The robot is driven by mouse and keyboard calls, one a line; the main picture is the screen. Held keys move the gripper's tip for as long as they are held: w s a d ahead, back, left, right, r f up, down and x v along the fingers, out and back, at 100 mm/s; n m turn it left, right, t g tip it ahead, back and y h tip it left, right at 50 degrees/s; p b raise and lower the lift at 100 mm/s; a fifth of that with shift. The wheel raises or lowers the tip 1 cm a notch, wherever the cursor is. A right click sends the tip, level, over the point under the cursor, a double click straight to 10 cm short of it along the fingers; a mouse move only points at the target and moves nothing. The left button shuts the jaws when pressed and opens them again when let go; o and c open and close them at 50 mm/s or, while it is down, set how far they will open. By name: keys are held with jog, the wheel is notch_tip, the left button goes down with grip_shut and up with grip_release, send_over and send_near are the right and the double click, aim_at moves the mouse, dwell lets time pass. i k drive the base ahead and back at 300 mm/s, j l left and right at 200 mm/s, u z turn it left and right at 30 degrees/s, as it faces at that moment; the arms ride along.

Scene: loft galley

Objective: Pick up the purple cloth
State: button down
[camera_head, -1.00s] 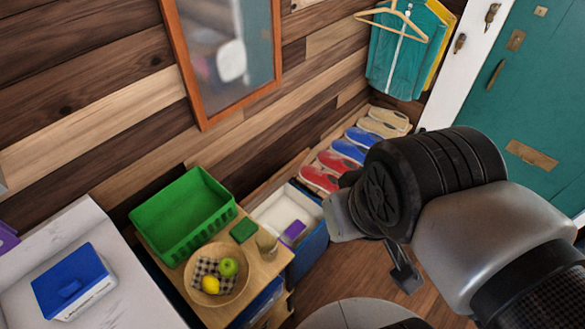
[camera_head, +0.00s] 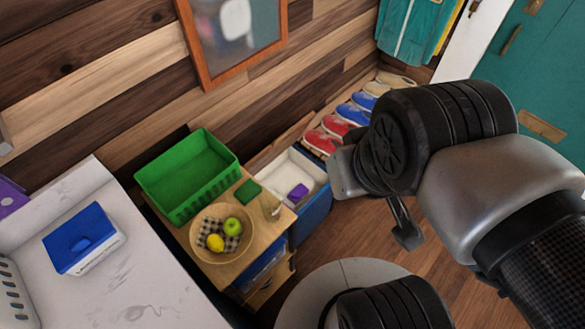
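A small purple folded item (camera_head: 298,191), which looks like the purple cloth, lies inside a blue bin with a white interior (camera_head: 313,210), on the floor beside a wooden cabinet. My gripper (camera_head: 406,232) is to the right of the bin, apart from the cloth. Only one dark finger shows clearly below my wrist, and the rest is hidden behind my arm, so I cannot tell its opening. Nothing is visibly held.
A wooden cabinet (camera_head: 226,274) bears a green basket (camera_head: 187,178), a small green folded item (camera_head: 248,191), a glass (camera_head: 270,206) and a fruit bowl (camera_head: 205,254). Shoes (camera_head: 335,126) line the wall. A white counter (camera_head: 150,275) holds a blue-lidded box (camera_head: 80,240).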

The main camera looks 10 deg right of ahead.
aim_at(298, 193)
jog(key=z, duration=4.05)
jog(key=u, duration=2.25)
jog(key=k+l+u, duration=0.25)
jog(key=u, duration=0.15)
jog(key=k+l+u, duration=0.6)
jog(key=u, duration=0.15)
